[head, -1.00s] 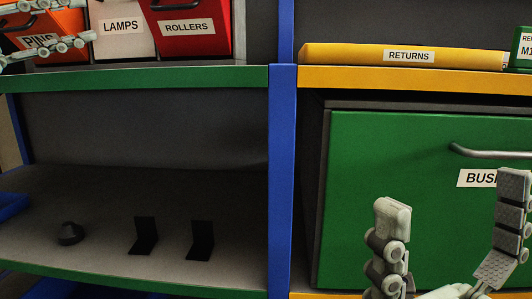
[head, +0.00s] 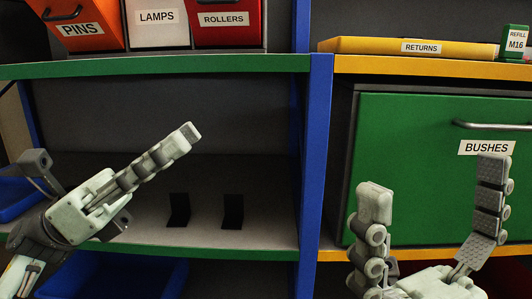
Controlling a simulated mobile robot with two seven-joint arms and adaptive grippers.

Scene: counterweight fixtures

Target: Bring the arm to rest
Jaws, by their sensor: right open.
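My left gripper (head: 112,147) is in front of the lower left shelf, tilted, with one finger pointing up and right and the other far apart at the left. It looks open, with nothing seen between its fingers. My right gripper (head: 435,178) is upright in front of the green drawer (head: 420,125) labelled BUSHES. Its two fingers are wide apart and empty. Whether either gripper touches anything behind it cannot be told.
Two black angled brackets (head: 179,211) stand on the lower left shelf (head: 265,190). PINS (head: 82,28), LAMPS (head: 156,16) and ROLLERS (head: 223,19) bins stand above. A blue post (head: 314,150) divides the bays. A yellow RETURNS tray (head: 370,46) and green REFILL M16 box (head: 514,42) sit at upper right.

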